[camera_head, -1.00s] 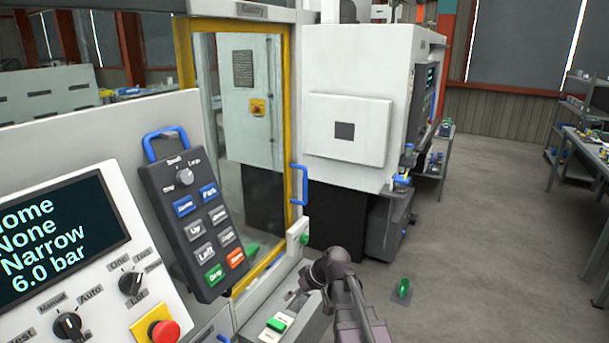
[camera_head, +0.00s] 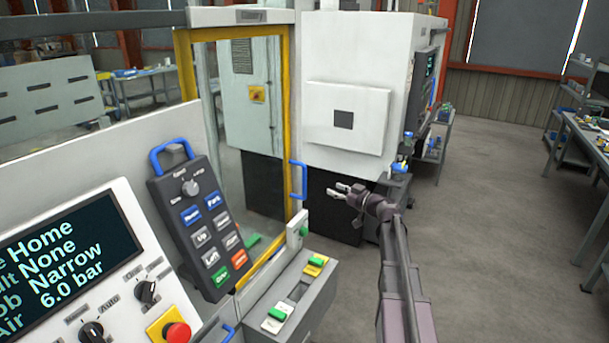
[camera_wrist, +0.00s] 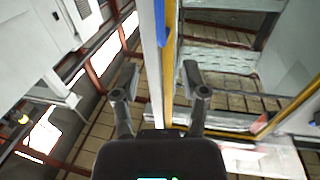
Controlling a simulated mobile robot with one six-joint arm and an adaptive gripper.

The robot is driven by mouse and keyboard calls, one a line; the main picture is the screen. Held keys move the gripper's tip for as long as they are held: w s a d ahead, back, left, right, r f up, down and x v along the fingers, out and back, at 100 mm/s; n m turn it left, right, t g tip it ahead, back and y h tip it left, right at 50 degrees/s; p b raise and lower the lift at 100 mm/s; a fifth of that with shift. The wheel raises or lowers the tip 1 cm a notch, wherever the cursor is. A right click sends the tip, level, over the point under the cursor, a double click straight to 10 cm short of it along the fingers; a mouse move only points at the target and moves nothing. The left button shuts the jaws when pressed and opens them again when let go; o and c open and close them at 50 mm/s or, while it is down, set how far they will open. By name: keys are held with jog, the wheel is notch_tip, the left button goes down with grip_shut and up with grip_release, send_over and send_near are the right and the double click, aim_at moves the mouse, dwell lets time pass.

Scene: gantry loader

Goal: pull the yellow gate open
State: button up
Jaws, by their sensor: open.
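The yellow gate (camera_head: 285,110) is a yellow-framed clear panel, standing upright in the middle left of the head view. Its blue handle (camera_head: 299,180) is on the right edge of the frame. My gripper (camera_head: 336,191) is to the right of the handle, apart from it, with open fingers pointing left toward it. In the wrist view my open gripper (camera_wrist: 160,82) has its fingers either side of the gate's yellow edge (camera_wrist: 170,75) in the picture. The blue handle (camera_wrist: 160,25) shows above the fingertips there. Nothing is between the fingers that I can see touching them.
A control panel with a hanging pendant (camera_head: 203,215) stands at the left. A button box (camera_head: 287,297) stands below the gate. A white machine (camera_head: 345,80) stands behind my gripper. The floor (camera_head: 500,230) to the right is clear.

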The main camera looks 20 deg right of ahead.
jog(key=shift+w, duration=0.1)
dwell(0.3)
send_over(305, 195)
jog(key=shift+w, duration=0.4)
dwell(0.4)
jog(key=shift+c, duration=0.2)
grip_shut()
